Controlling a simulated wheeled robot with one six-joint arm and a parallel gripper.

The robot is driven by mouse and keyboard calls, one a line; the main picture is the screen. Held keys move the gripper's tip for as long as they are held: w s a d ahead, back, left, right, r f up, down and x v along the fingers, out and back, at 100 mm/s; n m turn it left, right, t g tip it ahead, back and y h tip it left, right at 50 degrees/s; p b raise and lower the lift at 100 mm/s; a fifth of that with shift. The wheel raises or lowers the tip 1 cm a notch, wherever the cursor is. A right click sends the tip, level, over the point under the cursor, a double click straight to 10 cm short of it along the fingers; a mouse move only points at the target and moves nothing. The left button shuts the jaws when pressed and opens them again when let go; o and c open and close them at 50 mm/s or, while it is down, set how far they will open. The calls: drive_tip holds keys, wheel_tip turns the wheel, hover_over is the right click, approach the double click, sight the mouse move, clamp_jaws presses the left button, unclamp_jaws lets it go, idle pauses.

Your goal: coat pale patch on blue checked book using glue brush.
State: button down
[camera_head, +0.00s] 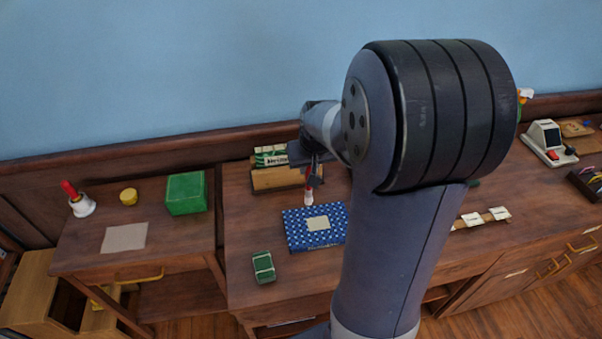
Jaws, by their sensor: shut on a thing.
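The blue checked book (296,238) lies flat on the wooden desk in the middle of the view. Its pale patch (318,224) is a beige rectangle near the centre of the cover. My gripper (313,181) is above and just behind the book's far edge, pointing down. It is shut on the glue brush (309,198), whose pale lower end with some red shows below the jaws. I cannot tell whether the brush touches anything. My arm hides part of the desk to the right of the book.
A wooden box of books or packets (272,180) stands behind the book. A small green tin (263,267) lies front left. A green box (185,193), yellow pot (128,196) and red-handled bell (80,203) stand on the left desk. A white device (546,142) stands right.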

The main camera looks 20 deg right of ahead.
sight(309, 190)
drive_tip(key=shift+w+a, duration=0.1)
drive_tip(key=shift+w, duration=0.1)
drive_tip(key=shift+f+b, duration=1.85)
drive_tip(key=shift+f, duration=0.5)
